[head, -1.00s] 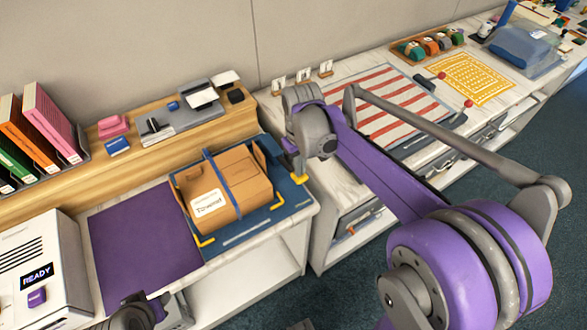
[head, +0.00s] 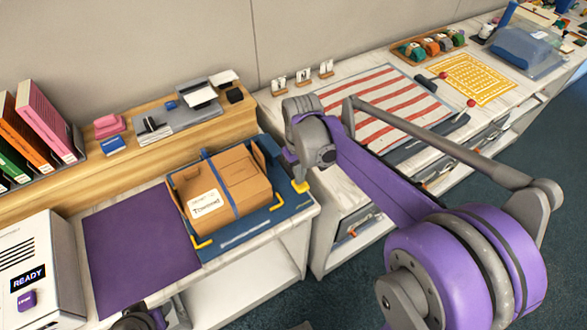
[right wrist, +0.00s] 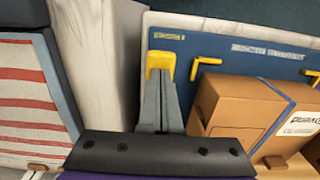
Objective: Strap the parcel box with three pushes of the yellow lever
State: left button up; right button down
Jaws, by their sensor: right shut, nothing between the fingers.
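The brown parcel box (head: 238,200), with a white label, sits on the blue mat (head: 290,213) with a blue strap across its top. It also shows in the right wrist view (right wrist: 230,106). The yellow lever's end (head: 300,187) is at the mat's right side, right of the box; in the right wrist view the yellow piece (right wrist: 160,62) is at my fingertips. My right gripper (right wrist: 159,82) is shut and empty, pointing down at the yellow end; whether they touch is unclear. Only a sliver of my left arm shows at the bottom edge of the head view, without its gripper.
Yellow corner brackets (head: 203,243) edge the mat. A purple mat (head: 140,245) lies left of the box. A white machine (head: 50,262) reading READY stands at the left. A wooden shelf (head: 60,196) runs behind. A second counter with a striped mat (head: 400,108) is at the right.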

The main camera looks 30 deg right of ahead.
pick_arm(q)
jog(key=shift+r, duration=0.15)
pick_arm(e)
jog(key=shift+r, duration=0.15)
